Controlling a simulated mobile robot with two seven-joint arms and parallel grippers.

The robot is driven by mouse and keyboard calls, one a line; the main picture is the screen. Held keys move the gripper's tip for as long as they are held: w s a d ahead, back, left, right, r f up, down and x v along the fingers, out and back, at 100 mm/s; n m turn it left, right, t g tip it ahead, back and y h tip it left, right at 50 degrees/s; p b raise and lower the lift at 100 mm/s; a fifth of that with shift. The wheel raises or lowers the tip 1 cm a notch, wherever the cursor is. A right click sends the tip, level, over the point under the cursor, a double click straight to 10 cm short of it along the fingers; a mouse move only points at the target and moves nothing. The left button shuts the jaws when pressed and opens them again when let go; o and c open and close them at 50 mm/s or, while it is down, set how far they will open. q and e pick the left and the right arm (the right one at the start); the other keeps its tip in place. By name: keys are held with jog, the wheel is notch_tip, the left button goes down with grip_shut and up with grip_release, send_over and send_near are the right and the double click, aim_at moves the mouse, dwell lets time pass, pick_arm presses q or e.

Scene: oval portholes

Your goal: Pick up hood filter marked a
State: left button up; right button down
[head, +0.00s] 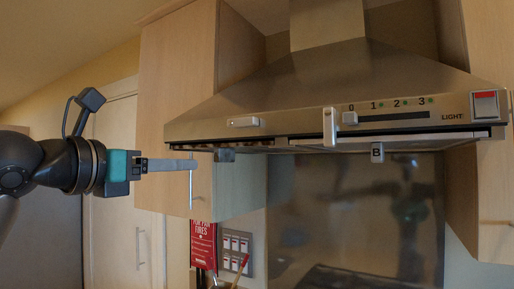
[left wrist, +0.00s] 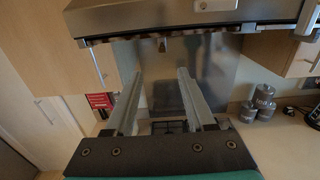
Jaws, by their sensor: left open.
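The range hood (head: 330,95) spans the upper right of the head view. A small grey tab (head: 224,155) hangs under the left part of its front edge; it also shows in the left wrist view (left wrist: 162,44), straight ahead between the fingers. No letter is readable on it, and the filter behind it is mostly hidden by the hood's rim. A tab marked B (head: 377,153) hangs under the right-hand filter. My left gripper (head: 196,165) is open and empty, just left of and slightly below the grey tab; its two fingers (left wrist: 160,74) are apart and clear of it. My right gripper is out of view.
Wooden cabinets (head: 178,100) flank the hood. A cabinet handle (head: 191,188) is behind and below my left fingers. A red fire sign (head: 203,245) and switches (head: 236,247) are lower on the wall. Canisters (left wrist: 264,98) stand on the counter. Space under the hood is open.

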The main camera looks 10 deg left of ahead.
aim_at(216, 161)
pick_arm(q)
jog(key=p+x, duration=0.4)
jog(key=x, duration=0.9)
jog(key=shift+w+d+r+p, duration=0.15)
jog(key=shift+d+p, duration=0.1)
jog(key=shift+p, duration=0.1)
jog(key=shift+c, duration=0.3)
grip_shut()
dwell(0.5)
